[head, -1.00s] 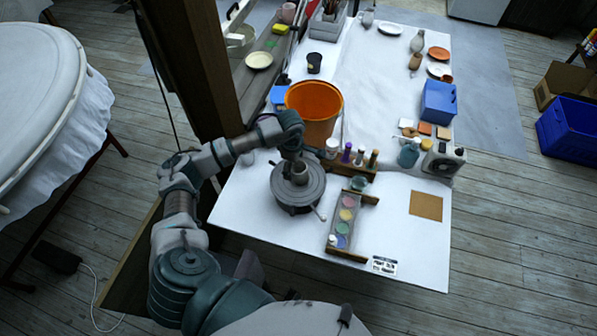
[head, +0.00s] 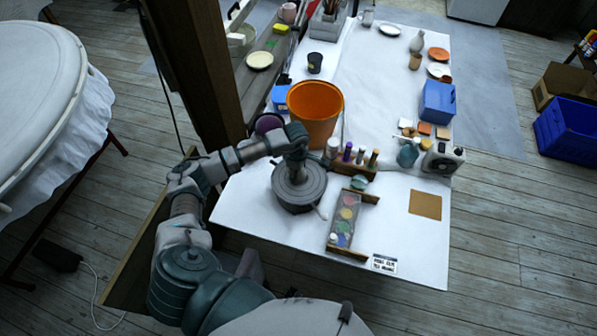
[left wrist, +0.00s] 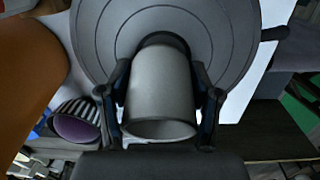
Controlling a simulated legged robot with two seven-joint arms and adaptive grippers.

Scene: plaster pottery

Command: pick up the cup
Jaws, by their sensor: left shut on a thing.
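A grey cup (left wrist: 160,88) is between the two fingers of my left gripper (left wrist: 160,112), which is shut on its sides. In the left wrist view its open rim faces the bottom of the picture and its far end is by the middle of a dark round turntable (left wrist: 222,40). In the head view the turntable (head: 290,196) stands on the white table, and my left gripper (head: 297,165) is right over its middle, mostly hiding the cup. I cannot tell whether the cup touches the turntable. My right gripper is not in view.
An orange bucket (head: 315,112) stands just behind the gripper, with a purple-lined pot (head: 267,123) to its left. A rack of small bottles (head: 352,163) and a paint palette (head: 344,225) are to the right. The front right of the table is mostly clear.

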